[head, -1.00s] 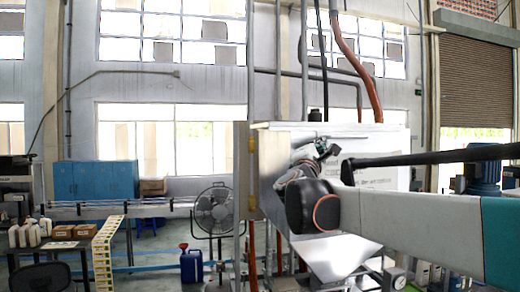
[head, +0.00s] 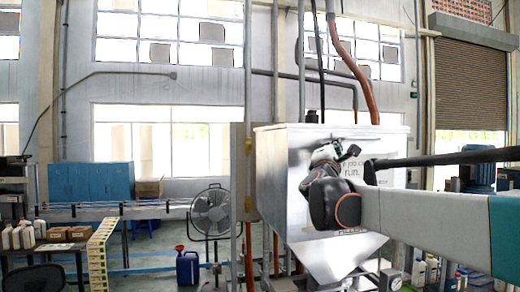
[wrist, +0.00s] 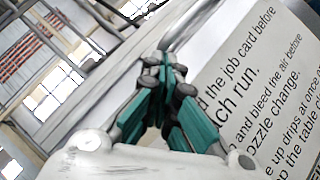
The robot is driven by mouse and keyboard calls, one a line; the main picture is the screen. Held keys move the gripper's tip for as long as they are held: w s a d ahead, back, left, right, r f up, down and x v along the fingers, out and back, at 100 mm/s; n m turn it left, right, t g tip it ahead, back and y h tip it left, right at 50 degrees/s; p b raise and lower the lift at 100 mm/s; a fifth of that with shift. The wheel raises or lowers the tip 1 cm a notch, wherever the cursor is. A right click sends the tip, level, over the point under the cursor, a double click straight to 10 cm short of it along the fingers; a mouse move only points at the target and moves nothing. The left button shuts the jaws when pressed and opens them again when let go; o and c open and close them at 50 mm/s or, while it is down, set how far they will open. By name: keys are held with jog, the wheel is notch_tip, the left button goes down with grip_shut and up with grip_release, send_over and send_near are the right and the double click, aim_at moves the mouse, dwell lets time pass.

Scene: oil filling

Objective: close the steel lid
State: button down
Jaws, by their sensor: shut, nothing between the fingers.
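A large steel box (head: 272,170) stands at the centre right in the head view, its upper edge above my gripper. I cannot tell which of its steel faces is the lid, or whether it is open. My gripper (head: 345,152) is in front of the box's face, beside a white text card (head: 364,167). In the wrist view my gripper (wrist: 163,62) has its teal fingers together with nothing between them. A steel edge runs diagonally behind the fingertips; contact with it cannot be told. The card (wrist: 262,85) fills the right side.
A slanted steel chute (head: 335,255) is below the box. An orange hose (head: 355,65) and pipes rise above it. A fan (head: 210,210) and a blue can (head: 188,267) stand to the left, with a table (head: 45,247) farther left.

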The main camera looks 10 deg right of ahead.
jog(key=w+a+f+b+v, duration=0.1)
jog(key=b+v, duration=0.2)
jog(key=v, duration=1)
jog(key=s+d+f+m+g+y+b, duration=0.1)
jog(key=s+f+m+g+b, duration=0.3)
jog(key=f, duration=0.7)
jog(key=s+d+f+m+g+y+b, duration=0.1)
jog(key=s+f+m+b, duration=0.3)
jog(key=f, duration=0.8)
jog(key=s+d+f+m+g+y+b, duration=0.1)
jog(key=s+d+f+m+g+b, duration=0.15)
jog(key=s+f+b, duration=0.6)
jog(key=s+a+f+m+g+y+b, duration=0.1)
jog(key=s+a+f+y+b, duration=0.2)
jog(key=f, duration=0.8)
jog(key=s+a+f+m+g+y+b, duration=0.1)
jog(key=s+a+f, duration=0.4)
jog(key=f, duration=0.7)
jog(key=s+a+f+m+g+y+b, duration=0.1)
jog(key=s+a+f+m+y+b, duration=0.2)
jog(key=a+f, duration=0.5)
notch_tip(320, 180, down, 4)
jog(key=s+y+b, duration=0.1)
jog(key=y+b, duration=0.1)
jog(key=y, duration=0.1)
jog(key=shift+f, duration=0.15)
